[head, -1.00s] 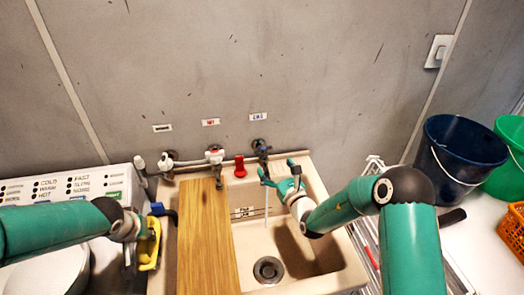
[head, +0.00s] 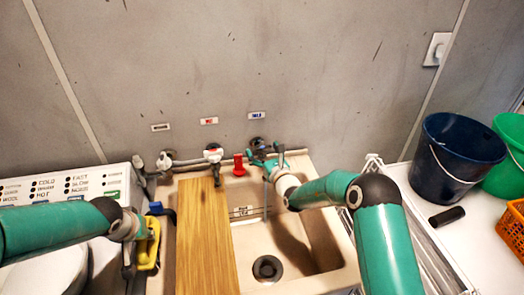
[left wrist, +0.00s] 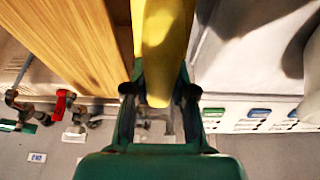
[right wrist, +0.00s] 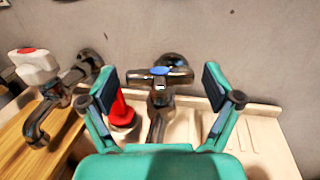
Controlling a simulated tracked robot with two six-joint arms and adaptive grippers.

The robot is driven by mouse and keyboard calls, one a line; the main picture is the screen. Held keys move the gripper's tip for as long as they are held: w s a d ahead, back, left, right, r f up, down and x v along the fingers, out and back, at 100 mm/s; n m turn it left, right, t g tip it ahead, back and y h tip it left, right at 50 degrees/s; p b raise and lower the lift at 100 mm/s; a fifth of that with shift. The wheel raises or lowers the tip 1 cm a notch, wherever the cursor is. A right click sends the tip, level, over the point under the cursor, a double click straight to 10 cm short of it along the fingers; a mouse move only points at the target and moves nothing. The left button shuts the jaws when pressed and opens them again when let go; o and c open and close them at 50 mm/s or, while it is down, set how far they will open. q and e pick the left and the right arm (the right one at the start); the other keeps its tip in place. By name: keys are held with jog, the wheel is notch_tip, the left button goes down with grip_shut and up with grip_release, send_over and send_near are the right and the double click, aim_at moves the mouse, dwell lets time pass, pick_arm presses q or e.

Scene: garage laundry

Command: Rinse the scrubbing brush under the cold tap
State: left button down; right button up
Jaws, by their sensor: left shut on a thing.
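The yellow thing (head: 150,246), likely the scrubbing brush, is held by my left gripper (head: 143,238) left of the sink. It also shows between the jaws in the left wrist view (left wrist: 162,50); its bristles cannot be made out. The cold tap (right wrist: 160,76), with a blue-marked top, is on the wall under the blue-lettered label (head: 257,115). My right gripper (right wrist: 160,88) is open, its fingers apart on either side of the tap. A thin pale vertical streak (head: 265,196), apparently running water, hangs below the tap into the sink (head: 330,284).
A wooden board (head: 205,245) covers the sink's left part. A red-topped hot tap (head: 213,155) and a red object (head: 239,165) stand beside the cold tap. A washing machine (head: 60,187) is at left. Buckets (head: 455,160) and an orange basket (head: 512,235) are at right.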

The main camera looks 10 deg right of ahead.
jog(key=c, duration=0.9)
pick_arm(q)
jog(key=shift+f+b, duration=0.75)
jog(key=shift+f, duration=0.05)
pick_arm(e)
jog(key=shift+f+n+y, duration=0.15)
jog(key=shift+n+y, duration=0.15)
jog(key=shift+y, duration=0.2)
pick_arm(q)
jog(key=shift+f+b, duration=0.4)
pick_arm(e)
jog(key=shift+d+n+y, duration=0.1)
jog(key=shift+n+y, duration=0.2)
jog(key=shift+y, duration=0.1)
pick_arm(q)
jog(key=shift+r, duration=0.1)
pick_arm(e)
jog(key=shift+r, duration=0.2)
jog(key=o, duration=1.2)
jog(key=shift+c, duration=0.2)
jog(key=shift+s, duration=0.1)
